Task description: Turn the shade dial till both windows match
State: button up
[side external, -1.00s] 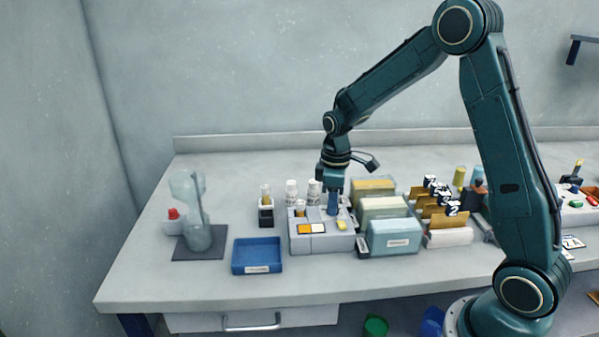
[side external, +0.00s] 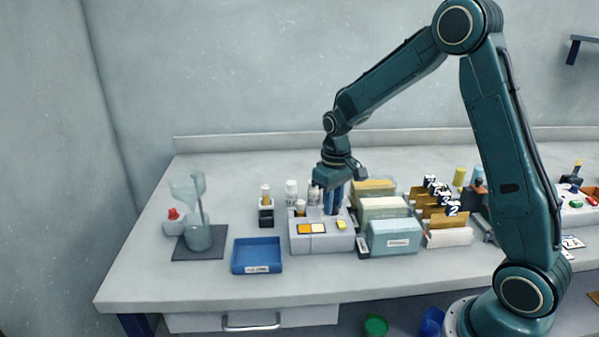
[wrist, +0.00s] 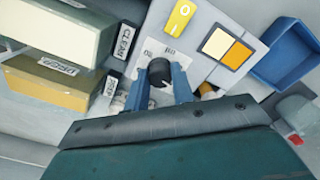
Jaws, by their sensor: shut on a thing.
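The grey shade box (side external: 322,245) stands on the bench. Its two windows sit side by side on top. In the wrist view one window (wrist: 237,54) is orange and the other (wrist: 217,42) is pale cream, so they differ. The black dial (wrist: 159,73) is on a white printed scale plate (wrist: 170,52). My gripper (side external: 334,209) points down at the box, its blue fingers on both sides of the dial and shut on it. In the side view the fingers hide the dial. A yellow rocker switch (wrist: 180,16) is on the same box.
A blue tray (side external: 257,269) lies left of the box. Small bottles (side external: 291,190) stand behind it, and file boxes (side external: 395,237) stand close on its right. A glass vessel (side external: 198,235) stands on a dark mat at the left. The front bench strip is clear.

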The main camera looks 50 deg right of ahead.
jog(key=m, duration=0.4)
jog(key=shift+m, duration=0.4)
jog(key=o, duration=1)
jog(key=shift+r, duration=0.2)
notch_tip(320, 180, up, 14)
jog(key=shift+f, duration=0.25)
dwell(0.3)
